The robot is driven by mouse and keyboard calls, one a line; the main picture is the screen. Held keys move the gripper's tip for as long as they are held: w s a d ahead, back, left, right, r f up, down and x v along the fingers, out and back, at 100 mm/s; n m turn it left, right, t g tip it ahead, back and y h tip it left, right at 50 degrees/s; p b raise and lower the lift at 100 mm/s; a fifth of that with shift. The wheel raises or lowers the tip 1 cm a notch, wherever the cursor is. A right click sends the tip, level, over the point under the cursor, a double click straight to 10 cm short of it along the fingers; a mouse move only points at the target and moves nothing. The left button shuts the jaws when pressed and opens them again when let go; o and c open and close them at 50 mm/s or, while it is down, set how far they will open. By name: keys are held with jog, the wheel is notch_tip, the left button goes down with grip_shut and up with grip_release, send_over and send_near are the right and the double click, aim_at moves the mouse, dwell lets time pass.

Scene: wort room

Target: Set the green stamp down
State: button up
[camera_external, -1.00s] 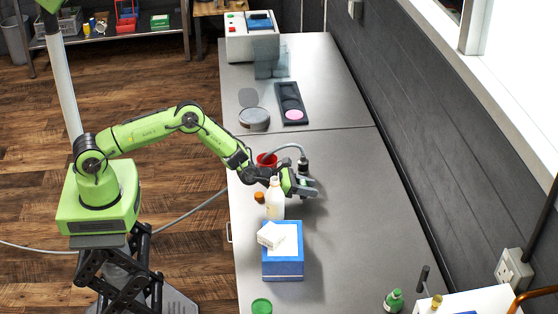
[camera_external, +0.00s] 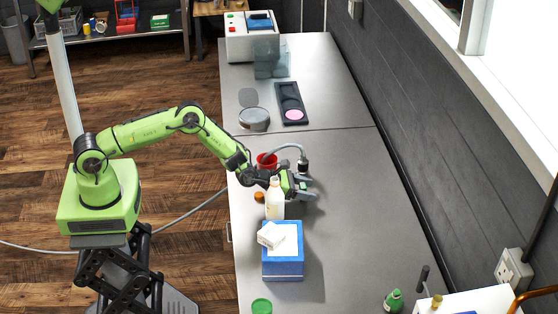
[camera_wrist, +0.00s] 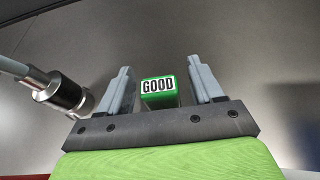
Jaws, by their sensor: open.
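The green stamp (camera_wrist: 158,92) has a white label reading GOOD and shows in the wrist view between the two fingers of my gripper (camera_wrist: 160,88). A gap shows on each side of it, so the fingers are open and apart from it. In the external view my gripper (camera_external: 304,188) is low over the grey bench (camera_external: 350,220), beyond a white bottle (camera_external: 274,200). The stamp cannot be made out there. Whether its base rests flat on the bench is hidden.
A grey hose with a dark metal end (camera_wrist: 62,92) is close to the left finger. A red cup (camera_external: 267,160) stands behind the wrist. A blue box (camera_external: 283,266) with a white block on it is in front. The bench to the right is clear.

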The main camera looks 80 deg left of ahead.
jog(key=v, duration=1.1)
jog(key=shift+s+r+p, duration=0.2)
jog(key=shift+s+p, duration=0.05)
jog(key=shift+p, duration=0.1)
